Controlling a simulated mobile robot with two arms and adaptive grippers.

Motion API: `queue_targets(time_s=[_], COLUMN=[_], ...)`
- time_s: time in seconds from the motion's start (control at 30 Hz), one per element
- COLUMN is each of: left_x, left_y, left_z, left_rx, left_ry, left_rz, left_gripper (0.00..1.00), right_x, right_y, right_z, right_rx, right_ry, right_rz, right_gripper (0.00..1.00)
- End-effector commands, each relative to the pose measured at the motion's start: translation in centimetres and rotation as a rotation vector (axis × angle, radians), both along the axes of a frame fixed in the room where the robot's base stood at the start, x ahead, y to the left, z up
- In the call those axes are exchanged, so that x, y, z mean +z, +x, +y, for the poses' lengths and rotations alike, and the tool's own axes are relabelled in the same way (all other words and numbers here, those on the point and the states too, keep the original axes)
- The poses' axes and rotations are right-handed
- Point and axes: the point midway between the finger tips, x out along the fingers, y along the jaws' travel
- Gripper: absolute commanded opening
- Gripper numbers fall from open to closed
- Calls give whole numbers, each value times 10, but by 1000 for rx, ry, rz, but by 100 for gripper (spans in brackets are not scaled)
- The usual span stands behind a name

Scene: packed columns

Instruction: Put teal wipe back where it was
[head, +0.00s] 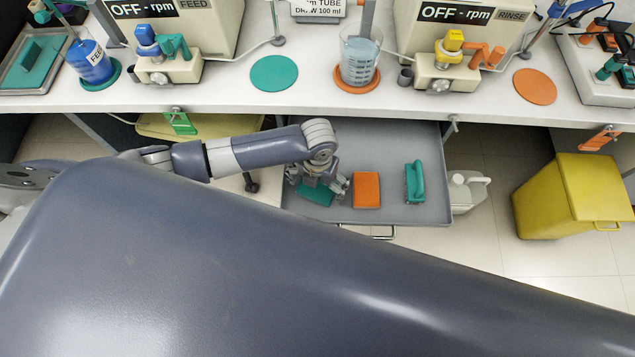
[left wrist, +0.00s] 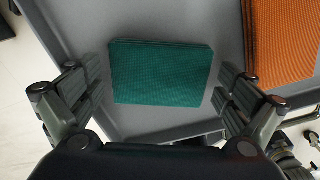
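The teal wipe (head: 316,197) is a flat folded pad lying in the grey open drawer (head: 395,150) below the bench. In the left wrist view the wipe (left wrist: 160,72) lies between my left fingers, with a gap on each side. My left gripper (head: 322,186) is open above the wipe and hides part of it in the head view. The left gripper also shows in the left wrist view (left wrist: 155,88). My right gripper is not in view.
Beside the wipe in the drawer are an orange wipe (head: 367,190) and a teal handled tool (head: 414,182). A white jug (head: 467,190) and a yellow bin (head: 570,198) stand right. The bench (head: 325,100) overhangs, holding pumps, beakers and a tray (head: 12,88) with a teal item.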

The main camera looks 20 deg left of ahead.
Motion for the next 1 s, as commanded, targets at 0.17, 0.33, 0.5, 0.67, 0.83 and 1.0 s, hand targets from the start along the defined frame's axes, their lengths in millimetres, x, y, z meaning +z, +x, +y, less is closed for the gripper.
queue_targets(time_s=[0.17,0.33,0.5,0.67,0.83,1.0], left_x=[0,1,16,48,85,111], left_y=[0,0,1,2,2,1], left_z=[0,0,0,0,-1,-1], left_rx=[0,0,-1,-1,-2,-1], left_ry=[0,0,-1,-2,-2,-1], left_rz=[0,0,-3,-5,-4,-2], left_gripper=[100,100,100,100,100,100], right_x=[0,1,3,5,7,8], right_y=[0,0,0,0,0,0], right_z=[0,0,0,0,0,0], right_rx=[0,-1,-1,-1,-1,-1], right_ry=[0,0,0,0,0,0], right_rz=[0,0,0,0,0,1], right_gripper=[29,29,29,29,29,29])
